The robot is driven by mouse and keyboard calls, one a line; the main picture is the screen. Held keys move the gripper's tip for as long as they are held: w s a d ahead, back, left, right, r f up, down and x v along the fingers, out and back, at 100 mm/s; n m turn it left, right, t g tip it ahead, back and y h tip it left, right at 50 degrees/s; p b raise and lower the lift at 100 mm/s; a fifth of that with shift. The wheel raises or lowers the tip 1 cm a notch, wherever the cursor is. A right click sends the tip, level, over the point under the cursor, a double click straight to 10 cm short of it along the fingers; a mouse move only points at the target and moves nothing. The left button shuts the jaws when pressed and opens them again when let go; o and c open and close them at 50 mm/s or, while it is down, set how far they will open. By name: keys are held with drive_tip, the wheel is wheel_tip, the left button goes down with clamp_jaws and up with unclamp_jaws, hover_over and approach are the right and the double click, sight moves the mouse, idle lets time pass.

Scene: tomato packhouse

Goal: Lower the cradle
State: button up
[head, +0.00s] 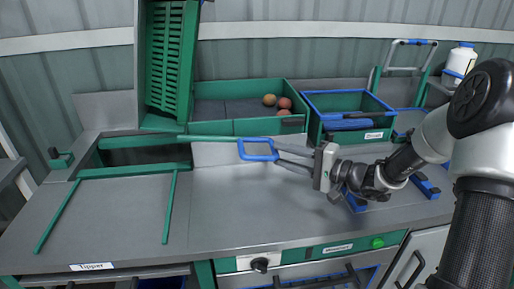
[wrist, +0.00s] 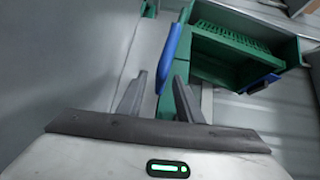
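The green cradle (head: 145,60) stands tipped upright at the back left of the bench, with a green slatted crate (head: 171,62) in it. A green bar (head: 208,138) runs right from its foot to a blue loop handle (head: 258,141). My gripper (head: 278,156) reaches in from the right, its fingers pointing left at the handle. In the wrist view my gripper (wrist: 160,76) has its fingers apart, and the blue handle (wrist: 174,50) shows between and beyond the tips. I cannot tell whether they touch it. A green slatted part (wrist: 232,40) shows beyond.
A green-walled tray (head: 213,127) behind the bar holds a few tomatoes (head: 269,100). A blue-rimmed green bin (head: 374,106) stands right of it. A white bottle (head: 460,60) is at the back right. The Tipper bench top (head: 110,215) in front is clear.

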drive_tip(key=shift+w+f+m+t, duration=0.1)
drive_tip(key=shift+w+m+t, duration=0.2)
drive_tip(key=shift+w+t, duration=0.3)
drive_tip(key=shift+b+x, duration=0.5)
drive_tip(key=shift+x, duration=3.1)
clamp_jaws()
